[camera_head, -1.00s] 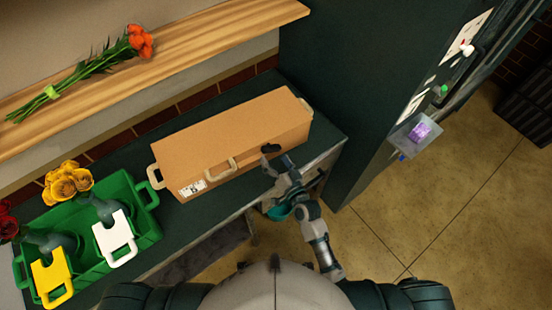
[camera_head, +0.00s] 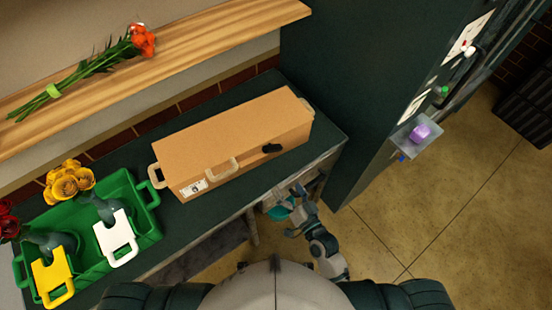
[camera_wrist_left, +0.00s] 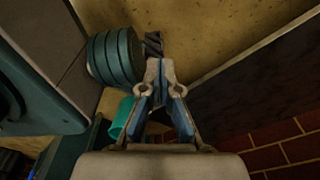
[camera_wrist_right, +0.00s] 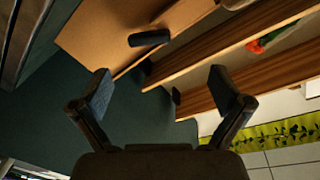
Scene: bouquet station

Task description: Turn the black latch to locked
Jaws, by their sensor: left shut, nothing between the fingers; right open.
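The black latch (camera_head: 272,148) is on the front side of a long tan box (camera_head: 225,135), right of its front handle. In the right wrist view the latch (camera_wrist_right: 149,38) shows as a short black bar on the tan panel, beyond my fingertips. My right gripper (camera_head: 295,208) is open and empty, in front of the table edge and apart from the latch; its spread fingers also show in the right wrist view (camera_wrist_right: 160,88). My left gripper (camera_wrist_left: 160,75) is shut and empty, away from the box and hidden in the head view.
The box stands on a dark green table (camera_head: 325,130). A green crate (camera_head: 145,225) with vases and flowers stands at the left. A wooden shelf (camera_head: 200,45) with orange flowers runs behind. A dark cabinet (camera_head: 345,80) rises at the right. A teal container (camera_wrist_left: 122,118) is below.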

